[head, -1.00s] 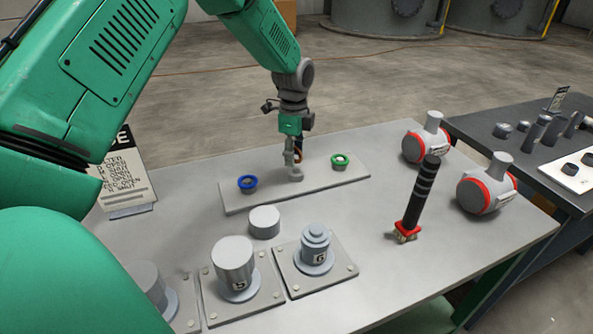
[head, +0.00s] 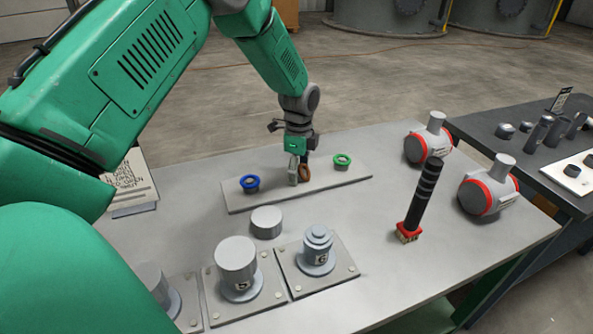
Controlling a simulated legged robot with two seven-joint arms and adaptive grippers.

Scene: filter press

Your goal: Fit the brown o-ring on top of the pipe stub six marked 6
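The brown o-ring (head: 305,173) is on edge at the fingertips of my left gripper (head: 298,172), which appears shut on it. They show in front of the grey plate with the coloured rings. One grey finger hides part of the ring. Pipe stub six (head: 319,251), a stepped grey stub marked 6, stands upright on a bolted square plate nearer the camera. Its top is bare, and the gripper is beyond it and slightly left. My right gripper is not in view.
A blue ring (head: 250,184) and a green ring (head: 342,161) sit on the grey plate (head: 240,204). Stub 5 (head: 236,266) and a short cylinder (head: 266,222) stand left of stub six. A black-handled brush (head: 421,200) and two red-banded fittings are at right.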

